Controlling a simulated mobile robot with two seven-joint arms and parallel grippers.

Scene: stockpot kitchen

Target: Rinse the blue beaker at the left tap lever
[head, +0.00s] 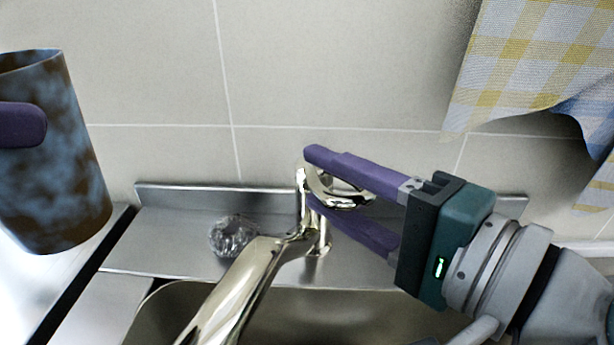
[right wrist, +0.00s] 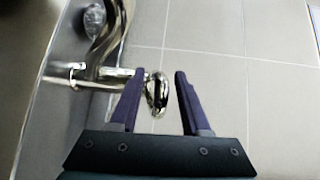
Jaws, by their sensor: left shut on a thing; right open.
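The blue beaker (head: 58,165) is at the left of the head view, raised and slightly tilted, with brown blotches over its wall. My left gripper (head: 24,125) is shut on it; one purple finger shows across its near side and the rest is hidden. A chrome tap (head: 240,285) stands behind the sink. Its looped lever (head: 345,198) lies between the fingers of my open right gripper (head: 315,180). The right wrist view also shows the lever (right wrist: 157,95) between the purple fingers, apart from the right one. I see no water from the tap; the spout's end is out of view.
A clear, faceted lump (head: 233,236) sits on the steel ledge left of the tap. The sink basin (head: 330,312) is below. A checked cloth (head: 530,60) hangs at the upper right. The tiled wall (head: 330,70) closes off the back.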

